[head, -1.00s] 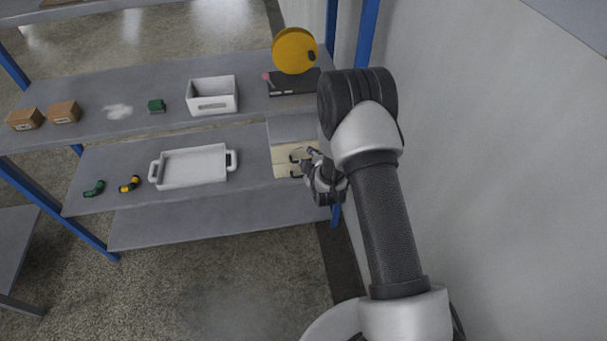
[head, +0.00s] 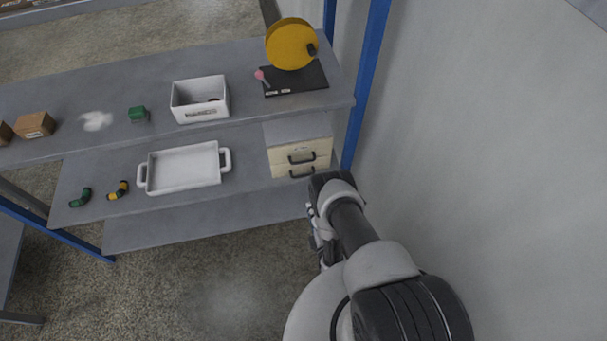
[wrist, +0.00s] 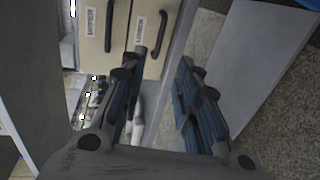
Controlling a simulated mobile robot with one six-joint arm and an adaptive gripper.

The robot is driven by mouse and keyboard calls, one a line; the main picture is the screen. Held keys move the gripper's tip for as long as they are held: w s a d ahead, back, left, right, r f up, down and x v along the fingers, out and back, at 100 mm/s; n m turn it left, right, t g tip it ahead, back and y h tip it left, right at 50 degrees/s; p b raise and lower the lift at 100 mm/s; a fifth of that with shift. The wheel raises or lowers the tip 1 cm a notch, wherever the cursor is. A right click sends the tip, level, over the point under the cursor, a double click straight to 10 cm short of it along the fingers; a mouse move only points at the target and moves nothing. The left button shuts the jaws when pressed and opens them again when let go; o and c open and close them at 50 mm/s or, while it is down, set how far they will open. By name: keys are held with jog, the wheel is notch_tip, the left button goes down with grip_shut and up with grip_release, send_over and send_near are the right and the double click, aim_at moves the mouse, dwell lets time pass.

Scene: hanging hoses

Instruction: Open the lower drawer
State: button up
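A small drawer unit (head: 290,131) with a grey top and cream fronts stands at the right end of the middle shelf. Its upper drawer (head: 318,149) and lower drawer (head: 280,172) each have a dark bar handle; no clear gap shows at either front. In the wrist view the unit appears turned sideways, with the lower drawer's handle (wrist: 160,33) to the right of the upper drawer's handle (wrist: 109,25). My gripper (wrist: 160,65) is open and empty, apart from the lower handle. In the head view my gripper is partly hidden by my arm, in front of the shelf.
The middle shelf also holds a white tray (head: 184,169) and two small curved pieces. A white bin (head: 200,100) and a yellow disc (head: 291,44) on a dark base stand above. A blue post (head: 366,80) and grey wall (head: 480,120) bound the right side. Floor lies open in front.

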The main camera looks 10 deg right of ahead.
jog(key=b+x, duration=0.5)
jog(key=x, duration=1.1)
jog(key=shift+s, duration=0.1)
jog(key=shift+c, duration=0.5)
grip_shut()
